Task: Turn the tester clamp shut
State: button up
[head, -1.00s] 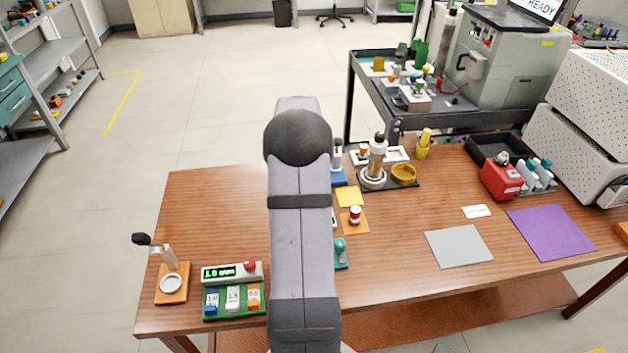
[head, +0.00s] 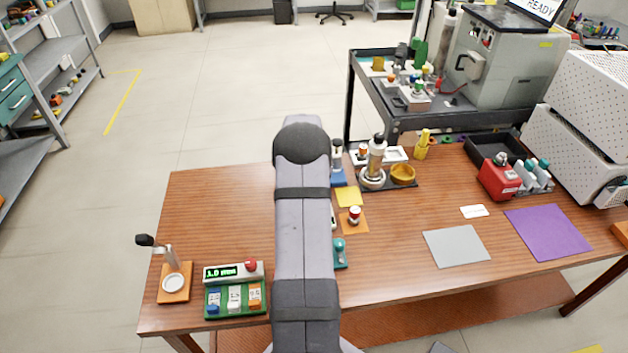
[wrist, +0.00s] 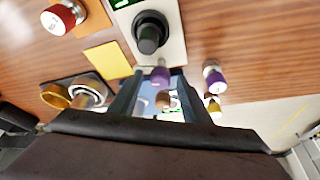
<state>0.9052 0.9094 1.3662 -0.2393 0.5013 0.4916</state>
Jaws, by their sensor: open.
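I cannot tell for sure which part is the tester clamp. In the wrist view, a white unit with a green display (wrist: 173,50) carries a round black knob (wrist: 150,36), just beyond my fingertips. My gripper (wrist: 159,76) is open, its two fingers apart below the knob in the picture. A purple-topped piece (wrist: 160,77) shows between the fingertips; contact cannot be judged. In the head view my arm hides my gripper and most of this unit. A black-handled lever (head: 158,245) stands on an orange base (head: 174,284) at the table's left.
A red-topped piece (wrist: 62,17), a yellow pad (wrist: 107,60) and another purple-topped vial (wrist: 214,78) lie close around my gripper. In the head view a tall grey-white device (head: 375,158) stands right of my arm.

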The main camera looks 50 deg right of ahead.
jog(key=c, duration=1)
jog(key=shift+c, duration=0.2)
